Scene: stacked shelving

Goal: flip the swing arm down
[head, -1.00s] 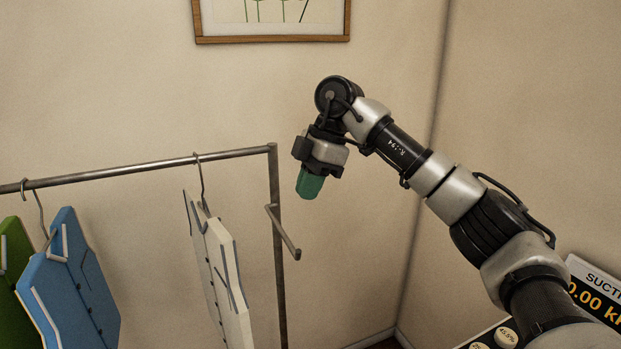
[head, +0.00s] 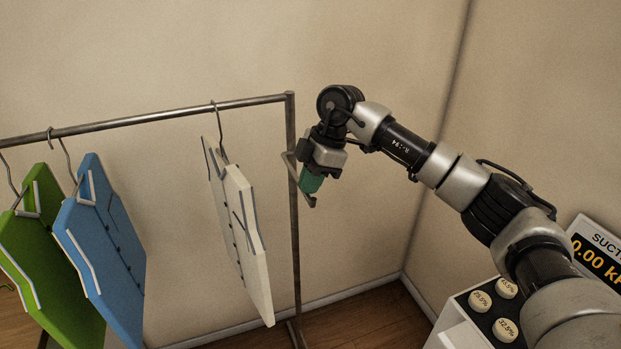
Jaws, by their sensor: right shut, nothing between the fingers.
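My right gripper (head: 311,182) has green fingertips, is shut and empty, and points down. My left gripper is not in view.
A white shirt (head: 246,225), a blue shirt (head: 105,250) and a green shirt (head: 45,255) hang on the rack to the left. A white unit with round percentage-marked knobs (head: 505,330) and a suction display (head: 598,250) stand at the lower right.

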